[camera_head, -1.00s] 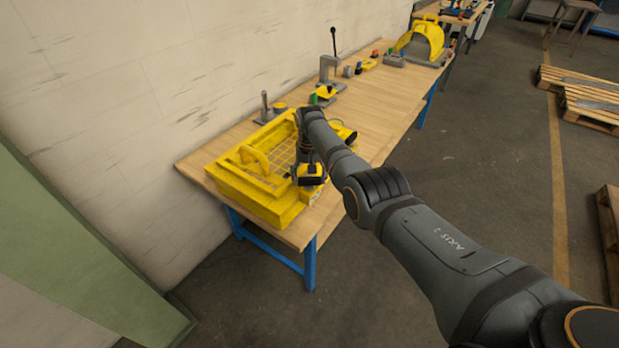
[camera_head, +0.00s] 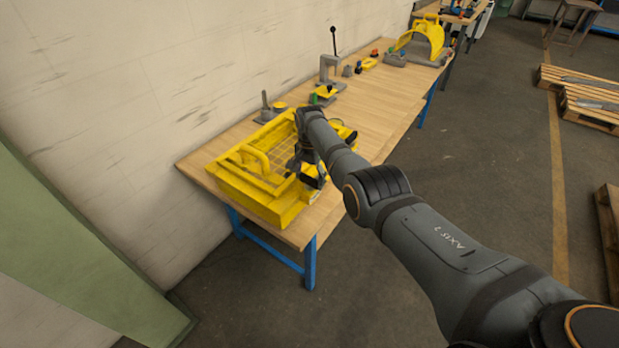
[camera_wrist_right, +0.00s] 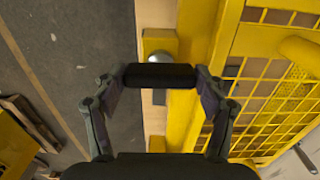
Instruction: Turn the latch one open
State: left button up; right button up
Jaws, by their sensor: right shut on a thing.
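The yellow guard box (camera_head: 262,205), with a wire-mesh top and a raised handle, sits at the near end of the workbench. My right gripper (camera_head: 311,178) is at its right side, low against the front edge. In the right wrist view the two fingers (camera_wrist_right: 160,77) close on the ends of a black bar, which I take to be the latch one handle (camera_wrist_right: 160,71). A silver round knob (camera_wrist_right: 158,57) on a yellow block shows just beyond it. The latch is mostly hidden by my gripper in the head view. My left gripper is not in view.
The wooden workbench (camera_head: 385,105) runs away to the back right, against a wall. A grey stand with a lever (camera_head: 329,68), small coloured parts and a yellow hood (camera_head: 422,38) stand along it. Pallets (camera_head: 590,100) lie on the floor at the right.

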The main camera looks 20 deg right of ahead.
aim_at(310, 177)
dwell(0.5)
jog(key=o, duration=1.2)
jog(key=shift+c, duration=0.2)
jog(key=shift+r, duration=0.1)
notch_tip(310, 177, up, 12)
